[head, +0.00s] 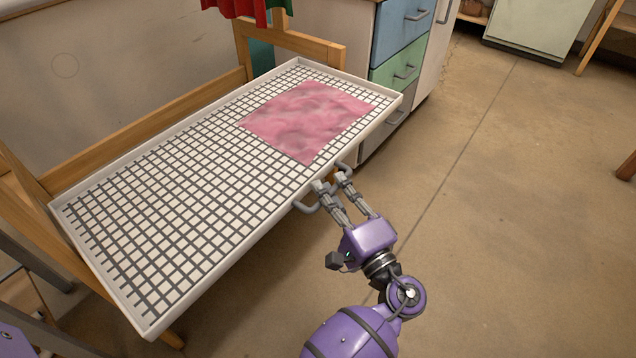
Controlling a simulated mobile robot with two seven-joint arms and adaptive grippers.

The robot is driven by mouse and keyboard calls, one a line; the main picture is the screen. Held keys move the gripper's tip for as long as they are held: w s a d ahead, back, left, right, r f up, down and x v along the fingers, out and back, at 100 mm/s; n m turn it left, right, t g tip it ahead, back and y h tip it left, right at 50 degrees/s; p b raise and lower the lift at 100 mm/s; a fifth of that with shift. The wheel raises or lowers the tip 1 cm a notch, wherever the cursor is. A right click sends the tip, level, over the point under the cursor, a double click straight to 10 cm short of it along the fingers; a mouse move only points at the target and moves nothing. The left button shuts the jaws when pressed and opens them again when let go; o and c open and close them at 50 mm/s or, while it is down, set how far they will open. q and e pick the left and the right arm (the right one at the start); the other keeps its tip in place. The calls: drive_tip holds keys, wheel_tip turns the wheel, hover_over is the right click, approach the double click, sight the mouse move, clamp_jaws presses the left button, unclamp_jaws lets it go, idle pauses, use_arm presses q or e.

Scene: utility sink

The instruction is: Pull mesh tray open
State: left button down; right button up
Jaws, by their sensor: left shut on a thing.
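The mesh tray (227,262) is a long white-rimmed tray with a dark grid, lying across the wooden frame. It sits forward of the frame's back rail. A grey bar handle (302,207) is on its front edge. My left gripper (331,182) is at this handle, with its fingers closed around the bar. The fingers hide the middle of the handle. My right gripper is not in view.
A pink cloth (308,118) lies flat on the tray's right half. A wooden frame (150,118) stands behind the tray. A cabinet with blue and green drawers (400,68) stands close to the tray's right end. The concrete floor (500,220) at right is clear.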

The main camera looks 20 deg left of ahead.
use_arm(q)
drive_tip(key=shift+s+d+f, duration=0.1)
drive_tip(key=shift+s+d, duration=0.1)
drive_tip(key=shift+d, duration=0.3)
drive_tip(key=c, duration=1.8)
unclamp_jaws()
drive_tip(key=v, duration=1.2)
